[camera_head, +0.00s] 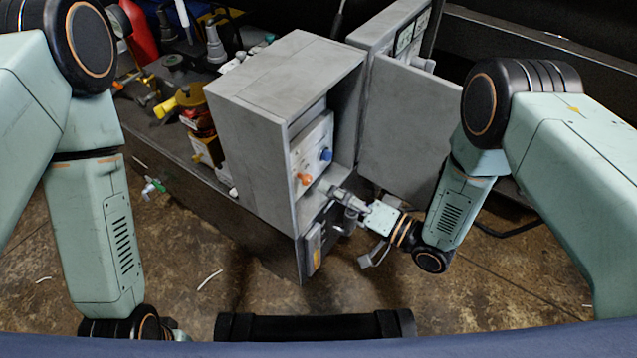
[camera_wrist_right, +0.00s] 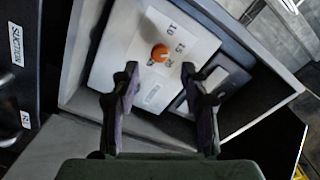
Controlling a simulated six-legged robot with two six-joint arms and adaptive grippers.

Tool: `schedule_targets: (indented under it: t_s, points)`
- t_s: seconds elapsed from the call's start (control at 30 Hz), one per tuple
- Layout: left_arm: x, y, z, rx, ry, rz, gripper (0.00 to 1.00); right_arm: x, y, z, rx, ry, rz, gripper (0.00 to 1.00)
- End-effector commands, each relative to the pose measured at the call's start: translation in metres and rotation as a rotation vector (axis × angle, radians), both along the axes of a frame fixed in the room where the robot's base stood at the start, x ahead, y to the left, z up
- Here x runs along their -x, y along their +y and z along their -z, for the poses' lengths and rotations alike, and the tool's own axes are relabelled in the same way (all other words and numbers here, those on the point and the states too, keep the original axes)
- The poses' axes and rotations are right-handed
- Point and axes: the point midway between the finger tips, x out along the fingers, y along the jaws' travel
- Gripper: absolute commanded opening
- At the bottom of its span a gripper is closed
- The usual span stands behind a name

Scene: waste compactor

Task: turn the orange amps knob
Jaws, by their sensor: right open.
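The orange amps knob (camera_head: 304,179) sits on a pale panel inside the open grey cabinet (camera_head: 272,75). In the right wrist view the orange knob (camera_wrist_right: 160,53) is on a white label with printed markings, ahead of the fingertips and between their lines. My right gripper (camera_head: 335,190) reaches into the cabinet's opening, just below and right of the knob. In the wrist view its two fingers (camera_wrist_right: 161,80) are spread apart with nothing between them, and they look apart from the knob.
A blue knob (camera_head: 326,154) is right of the orange one. The cabinet's open door (camera_head: 410,125) stands to the right, close to my right arm. A cluttered bench with a yellow tool (camera_head: 165,107) is behind left. The floor in front is mostly clear.

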Motion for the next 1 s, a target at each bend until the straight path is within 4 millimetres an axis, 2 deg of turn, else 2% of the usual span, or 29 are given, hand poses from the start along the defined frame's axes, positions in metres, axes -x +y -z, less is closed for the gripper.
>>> schedule_targets:
  t_s: [0.03,0.2,0.4,1.0]
  points:
    - [0.0,0.0,0.0,0.0,0.0,0.0,0.21,0.006,-0.011,0.0,-0.001,0.003,0.005,0.46]
    - [0.0,0.0,0.0,0.0,0.0,0.0,0.21,0.025,-0.036,0.0,0.0,0.002,0.004,0.46]
    - [0.0,0.0,0.0,0.0,0.0,0.0,0.21,0.037,-0.052,0.0,0.0,0.001,0.001,0.46]
    - [0.0,0.0,0.0,0.0,0.0,0.0,0.21,0.04,-0.055,0.0,0.0,0.0,-0.001,0.46]
